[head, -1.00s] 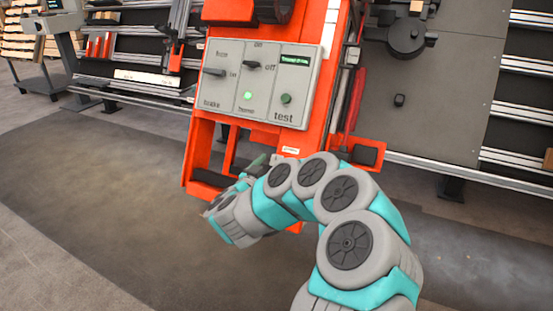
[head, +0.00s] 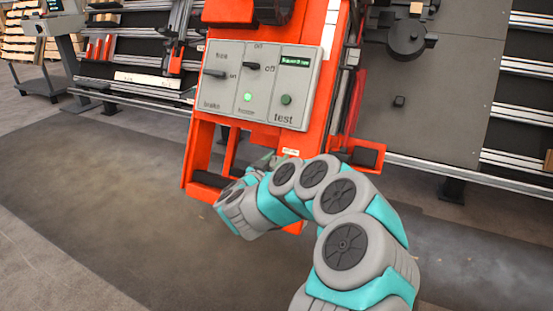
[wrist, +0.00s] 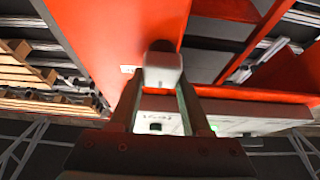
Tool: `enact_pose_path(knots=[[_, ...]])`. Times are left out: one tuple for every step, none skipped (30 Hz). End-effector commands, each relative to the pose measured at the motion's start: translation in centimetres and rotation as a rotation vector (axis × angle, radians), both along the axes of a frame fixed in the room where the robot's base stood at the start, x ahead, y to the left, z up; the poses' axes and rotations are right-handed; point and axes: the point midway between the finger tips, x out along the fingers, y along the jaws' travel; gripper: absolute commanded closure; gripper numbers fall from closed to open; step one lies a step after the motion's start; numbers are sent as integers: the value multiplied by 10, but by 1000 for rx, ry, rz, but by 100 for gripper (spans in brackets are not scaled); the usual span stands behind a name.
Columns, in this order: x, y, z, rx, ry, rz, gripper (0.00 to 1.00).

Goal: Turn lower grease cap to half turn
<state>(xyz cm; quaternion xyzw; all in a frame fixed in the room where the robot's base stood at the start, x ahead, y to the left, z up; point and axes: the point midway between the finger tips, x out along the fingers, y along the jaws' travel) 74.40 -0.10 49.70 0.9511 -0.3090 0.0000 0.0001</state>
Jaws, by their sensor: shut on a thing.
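The lower grease cap (wrist: 162,70) shows in the wrist view as a pale grey block on the underside of the orange machine frame (wrist: 110,35). A dark round base shows just behind it. My gripper (wrist: 160,88) is shut on the cap, with one finger on each side. Any turn mark on the cap cannot be read. In the head view my arm reaches to the lower part of the orange frame (head: 201,150), and the cap and fingertips are hidden there.
A grey control panel (head: 262,85) with switches, a lit green lamp (head: 248,97) and a test button (head: 286,99) sits above my arm. An orange bracket (head: 366,155) juts out at right. The floor (head: 100,190) at left is clear.

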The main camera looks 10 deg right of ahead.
Motion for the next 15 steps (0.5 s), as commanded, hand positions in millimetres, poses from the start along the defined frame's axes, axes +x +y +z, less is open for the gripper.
enact_pose_path(knots=[[0, 0, 0, 0, 0, 0, 78], [0, 0, 0, 0, 0, 0, 81], [0, 0, 0, 0, 0, 0, 86], [0, 0, 0, 0, 0, 0, 89], [0, 0, 0, 0, 0, 0, 92], [0, 0, 0, 0, 0, 0, 97], [0, 0, 0, 0, 0, 0, 100], [0, 0, 0, 0, 0, 0, 100], [0, 0, 0, 0, 0, 0, 100], [0, 0, 0, 0, 0, 0, 100], [0, 0, 0, 0, 0, 0, 100], [0, 0, 0, 1, -1, -1, 100], [0, 0, 0, 2, -2, -2, 100], [0, 0, 0, 5, -4, -3, 100], [0, 0, 0, 9, -6, -6, 100]])
